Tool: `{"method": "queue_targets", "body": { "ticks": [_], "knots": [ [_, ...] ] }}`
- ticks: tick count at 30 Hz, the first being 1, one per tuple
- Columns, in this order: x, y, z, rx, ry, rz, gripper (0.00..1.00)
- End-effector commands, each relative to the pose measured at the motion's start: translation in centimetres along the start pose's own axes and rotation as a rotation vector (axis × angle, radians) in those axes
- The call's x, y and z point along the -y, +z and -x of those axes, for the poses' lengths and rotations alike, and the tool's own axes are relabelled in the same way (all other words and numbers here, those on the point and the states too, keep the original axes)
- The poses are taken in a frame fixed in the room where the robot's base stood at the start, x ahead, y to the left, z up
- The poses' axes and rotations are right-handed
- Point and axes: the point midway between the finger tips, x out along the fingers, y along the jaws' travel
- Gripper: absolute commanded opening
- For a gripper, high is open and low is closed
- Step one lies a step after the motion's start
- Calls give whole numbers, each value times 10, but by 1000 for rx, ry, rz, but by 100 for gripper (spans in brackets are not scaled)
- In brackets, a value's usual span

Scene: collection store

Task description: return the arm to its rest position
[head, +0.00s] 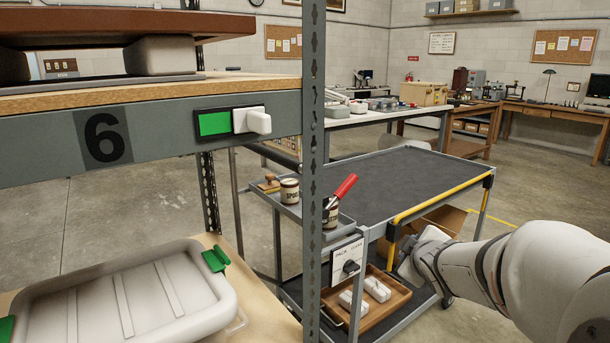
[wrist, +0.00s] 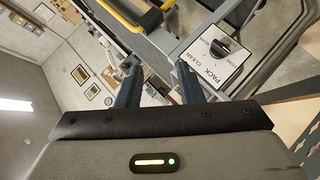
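My white arm (head: 540,275) reaches in from the right of the head view. Its end is beside the near right side of the grey cart (head: 400,175); the fingers are not clear there. In the wrist view my gripper (wrist: 158,82) has its two dark fingers apart, with nothing between them. A white panel with a black knob (head: 347,262), lettered PACK and CLEAN, is on the cart's near end. It also shows in the wrist view, just beyond the right finger (wrist: 228,72).
A steel shelf upright (head: 313,150) and shelf numbered 6 (head: 60,150) stand close at left, with a pale lidded tub (head: 120,300) below. The cart carries a red-handled tool (head: 346,187), a tin (head: 289,191) and a wooden tray (head: 395,303) underneath. The cart's black top is clear.

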Motion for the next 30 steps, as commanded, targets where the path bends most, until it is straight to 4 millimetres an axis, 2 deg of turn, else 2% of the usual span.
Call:
{"method": "queue_targets", "body": {
  "ticks": [1, 5, 15, 18, 21, 24, 30],
  "knots": [
    [-16, -12, 27, 55, -24, -69, 34],
    [-16, -13, 75, 211, -102, -262, 34],
    [15, -35, 220, 603, -359, -708, 34],
    [26, -41, 252, 689, -424, -786, 34],
    [34, -45, 273, 745, -466, -832, 34],
    [39, -45, 282, 774, -489, -853, 34],
    [40, -45, 282, 775, -490, -854, 34]
  ]
}}
